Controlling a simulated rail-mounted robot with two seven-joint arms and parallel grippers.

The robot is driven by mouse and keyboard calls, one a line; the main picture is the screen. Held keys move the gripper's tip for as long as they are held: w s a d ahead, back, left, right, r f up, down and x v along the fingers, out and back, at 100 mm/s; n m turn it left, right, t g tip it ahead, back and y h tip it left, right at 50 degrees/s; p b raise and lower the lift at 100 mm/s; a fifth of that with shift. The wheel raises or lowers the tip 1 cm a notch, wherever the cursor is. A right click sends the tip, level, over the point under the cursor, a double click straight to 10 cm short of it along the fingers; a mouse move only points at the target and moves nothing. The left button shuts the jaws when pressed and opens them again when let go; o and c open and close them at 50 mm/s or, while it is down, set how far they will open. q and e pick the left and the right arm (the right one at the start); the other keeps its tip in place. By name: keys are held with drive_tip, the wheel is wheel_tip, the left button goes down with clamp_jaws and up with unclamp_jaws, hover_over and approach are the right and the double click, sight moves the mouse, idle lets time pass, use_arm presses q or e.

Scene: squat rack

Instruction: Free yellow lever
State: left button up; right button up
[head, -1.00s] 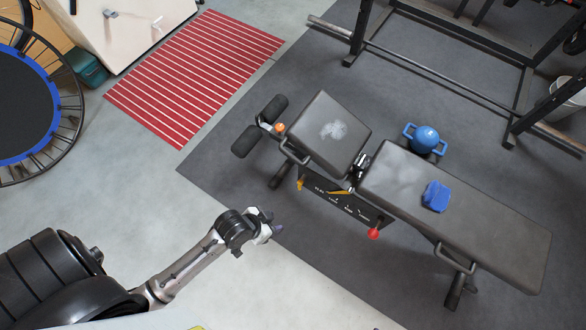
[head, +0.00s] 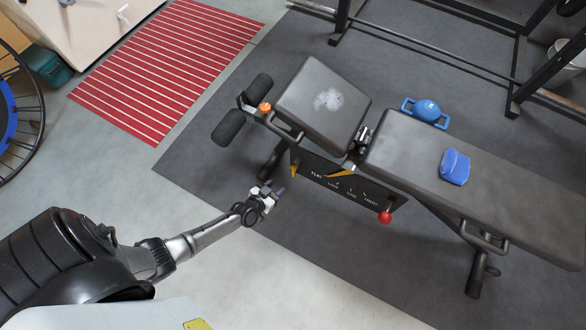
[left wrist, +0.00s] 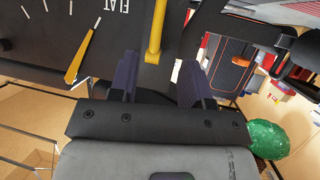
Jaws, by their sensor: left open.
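The weight bench carries a black dial panel (head: 343,189) with white marks and the word FLAT. A yellow lever (head: 294,170) hangs at the panel's left end. A yellow pointer (head: 341,173) lies on the panel's face. My left gripper (head: 272,191) is open and empty, just below and left of the lever in the head view. In the left wrist view, the yellow lever (left wrist: 155,28) points into the gap between my two dark fingers (left wrist: 158,76), with no contact visible. The yellow pointer (left wrist: 82,58) is off to the left there. My right gripper is out of view.
The bench has a backrest pad (head: 440,170) with a blue cloth-like item (head: 455,167), a seat pad (head: 318,105) and a red knob (head: 385,217). A blue kettlebell (head: 427,111) stands behind it. Black rack posts rise at the back right.

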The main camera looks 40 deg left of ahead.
sight(293, 173)
use_arm(q)
drive_tip(key=shift+b+x, duration=3.05)
drive_tip(key=shift+x, duration=2.6)
drive_tip(key=shift+c, duration=0.2)
drive_tip(key=shift+c, duration=0.7)
drive_tip(key=c, duration=0.6)
clamp_jaws()
